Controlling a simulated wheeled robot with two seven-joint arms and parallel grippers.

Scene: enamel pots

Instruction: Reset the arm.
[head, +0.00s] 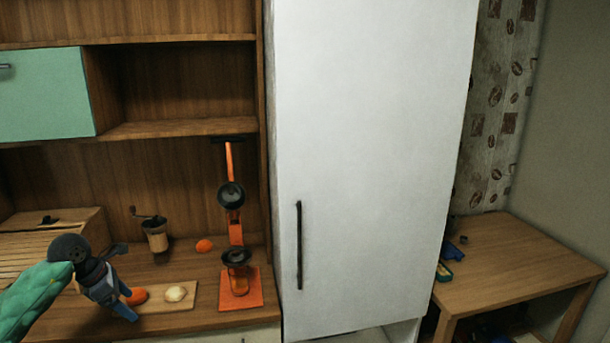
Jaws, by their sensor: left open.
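My left arm comes in from the lower left of the head view, with a green sleeve-like covering and a dark wrist. Its gripper (128,283) is open, above the wooden counter near the cutting board. No object shows between its fingers. An orange item (137,296) and a pale round item (176,293) lie on the cutting board (158,307) just right of the gripper. Whether the gripper touches the orange item cannot be told. My right gripper is not in view.
An orange juicer press (237,255), a hand grinder (156,236) and an orange fruit (204,245) stand on the counter. A wooden bread box (45,245) is behind my arm. A tall white fridge (370,160) fills the middle. A wooden table (515,262) is at right.

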